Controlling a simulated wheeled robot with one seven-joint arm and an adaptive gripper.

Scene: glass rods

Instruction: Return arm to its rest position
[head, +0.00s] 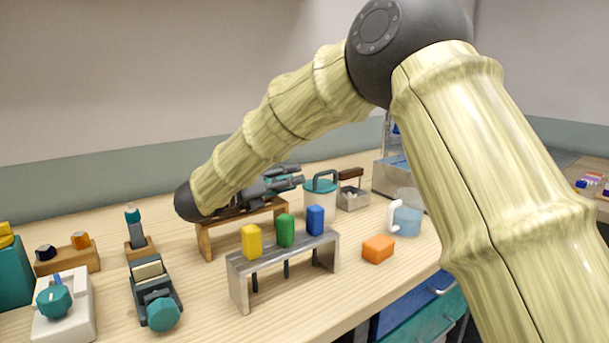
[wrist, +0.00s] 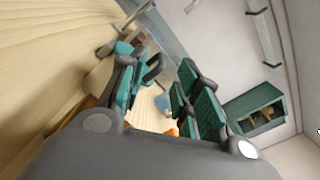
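My arm reaches in from the right of the head view, bends at a dark joint and slopes down to the left. My gripper (head: 296,175) is above the back of the bench, pointing right, over a wooden stand (head: 205,240). In the wrist view my gripper (wrist: 163,85) has its two teal-padded fingers apart with nothing held between them. The wrist view is tilted, with bench and wall beyond the fingers.
A metal rack (head: 240,285) holds yellow (head: 251,241), green (head: 285,230) and blue (head: 315,220) pieces. An orange block (head: 378,249) and clear mug (head: 407,218) stand right of it. A lidded container (head: 320,193) is behind. Devices with teal knobs (head: 163,314) fill the left.

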